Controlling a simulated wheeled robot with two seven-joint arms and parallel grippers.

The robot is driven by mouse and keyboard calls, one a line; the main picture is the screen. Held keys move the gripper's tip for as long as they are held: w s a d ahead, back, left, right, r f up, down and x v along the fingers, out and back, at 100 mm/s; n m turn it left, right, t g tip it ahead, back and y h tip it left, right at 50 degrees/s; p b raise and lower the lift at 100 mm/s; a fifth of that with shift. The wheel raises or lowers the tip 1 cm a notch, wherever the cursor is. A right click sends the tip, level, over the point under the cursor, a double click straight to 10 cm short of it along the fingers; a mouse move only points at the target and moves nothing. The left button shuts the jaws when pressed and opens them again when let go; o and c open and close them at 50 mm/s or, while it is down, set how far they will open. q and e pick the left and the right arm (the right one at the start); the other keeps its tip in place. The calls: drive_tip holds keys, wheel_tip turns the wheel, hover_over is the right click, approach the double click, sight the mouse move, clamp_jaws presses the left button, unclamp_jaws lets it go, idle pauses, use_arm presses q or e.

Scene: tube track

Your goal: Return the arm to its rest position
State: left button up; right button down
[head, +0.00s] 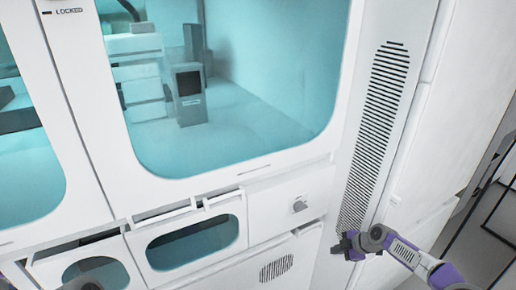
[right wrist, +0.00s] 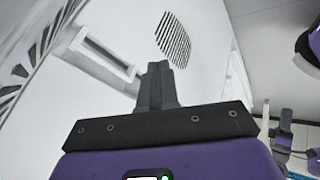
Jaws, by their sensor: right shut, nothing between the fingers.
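My right gripper (head: 344,246) is at the lower right of the head view, in front of the white cabinet near the foot of the long slotted vent. In the right wrist view its dark fingers (right wrist: 158,85) are together, with nothing between them. The purple and grey right arm (head: 405,252) reaches in from the lower right corner.
The white cabinet has a large teal window (head: 235,100) with equipment behind it. A slotted vent (head: 375,130) runs down the right side. Grey floor (head: 485,240) shows at far right.

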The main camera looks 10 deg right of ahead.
drive_tip(key=s+a+f+m+g+y, duration=0.1)
drive_tip(key=s+a+f+m, duration=0.25)
drive_tip(key=a, duration=0.55)
drive_tip(key=s+a+f+m+g, duration=0.1)
drive_tip(key=s+a+f+m, duration=0.25)
drive_tip(key=a, duration=0.55)
drive_tip(key=s+a+f+m+g+y, duration=0.1)
drive_tip(key=s+a+f+m, duration=0.2)
drive_tip(key=a, duration=0.6)
drive_tip(key=s+a+f+m+g+h, duration=0.1)
drive_tip(key=s+m, duration=0.3)
drive_tip(key=s, duration=0.5)
drive_tip(key=s+a+f+m+g+h+p, duration=0.1)
drive_tip(key=s+f+m, duration=0.3)
drive_tip(key=s, duration=0.5)
drive_tip(key=shift+s+a+f+m, duration=0.15)
drive_tip(key=shift+s+a+m, duration=0.25)
drive_tip(key=shift+m, duration=0.4)
